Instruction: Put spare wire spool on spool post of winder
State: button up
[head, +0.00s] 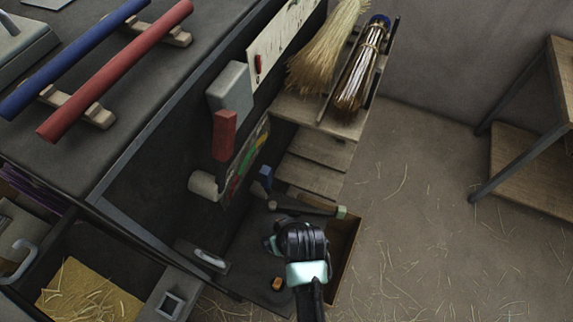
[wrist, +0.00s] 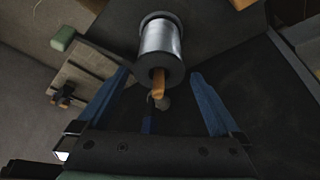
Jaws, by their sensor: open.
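A wire spool (wrist: 160,42) with silver winding and dark flanges shows in the wrist view, just beyond and between the tips of my gripper (wrist: 160,74). The blue fingers are apart, with the spool not clasped. A short tan peg (wrist: 158,84) shows at the centre of the spool's near flange; I cannot tell whether it passes through the spool. In the head view my gripper (head: 300,242) is over the dark lower shelf (head: 250,250), and its fingers and most of the spool are hidden by my arm. I cannot pick out the winder with certainty.
A dark bar with pale ends (head: 307,206) lies just behind my gripper. A small orange block (head: 277,284) is close by. An open drawer with straw (head: 85,292) is at lower left.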

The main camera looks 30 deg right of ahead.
jog(key=shift+v, duration=1.9)
